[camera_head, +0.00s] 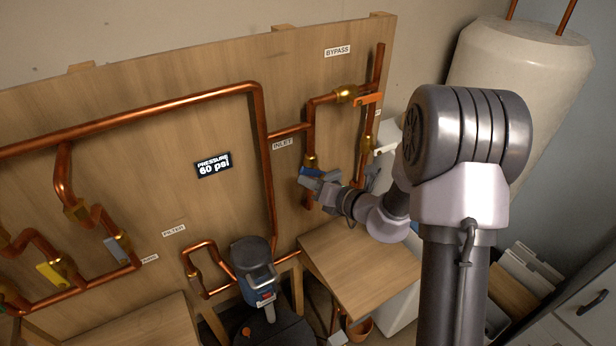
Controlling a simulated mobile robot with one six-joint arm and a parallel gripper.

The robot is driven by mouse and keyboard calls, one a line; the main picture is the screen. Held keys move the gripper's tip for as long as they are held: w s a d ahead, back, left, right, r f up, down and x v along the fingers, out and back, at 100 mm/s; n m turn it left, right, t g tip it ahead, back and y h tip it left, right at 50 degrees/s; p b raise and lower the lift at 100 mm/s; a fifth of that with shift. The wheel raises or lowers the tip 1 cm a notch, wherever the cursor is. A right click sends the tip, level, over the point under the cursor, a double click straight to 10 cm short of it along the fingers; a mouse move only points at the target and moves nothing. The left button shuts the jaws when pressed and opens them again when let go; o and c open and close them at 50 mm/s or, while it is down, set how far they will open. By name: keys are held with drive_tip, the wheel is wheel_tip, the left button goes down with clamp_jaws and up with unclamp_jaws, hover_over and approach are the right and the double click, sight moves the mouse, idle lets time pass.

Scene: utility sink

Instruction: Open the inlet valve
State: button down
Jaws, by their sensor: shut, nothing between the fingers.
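The inlet valve is a brass body (310,160) on a copper pipe to the right of the INLET label (282,143). Its blue handle (311,171) shows just below the brass body. My gripper (320,183) is at the blue handle, in front of the board, and is shut with nothing between its fingers. The fingers overlap the handle in this view and hide part of it. I cannot tell whether they touch it. My arm reaches in from the right.
A display (213,165) on the wooden board reads PRESSURE 60 psi. The bypass valve's orange handle (369,98) is at upper right. A filter unit (252,265) stands below. Yellow (52,274) and grey (115,249) valve handles are at left. A wooden-topped cabinet (358,272) stands below my gripper.

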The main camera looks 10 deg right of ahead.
sight(309, 170)
drive_tip(key=r+m+p, duration=0.1)
drive_tip(key=d+m+y+p, duration=0.1)
drive_tip(key=m+p, duration=0.1)
drive_tip(key=r+m+y+p, duration=0.1)
drive_tip(key=m, duration=0.1)
drive_tip(key=shift+w+d+r+p, duration=0.25)
drive_tip(key=shift+d+r+p, duration=0.1)
drive_tip(key=m+p, duration=0.1)
drive_tip(key=d+r+m+t+y, duration=0.1)
drive_tip(key=m, duration=0.1)
drive_tip(key=shift+w+d+p, duration=0.3)
drive_tip(key=shift+p, duration=0.1)
drive_tip(key=shift+d, duration=0.1)
idle(0.3)
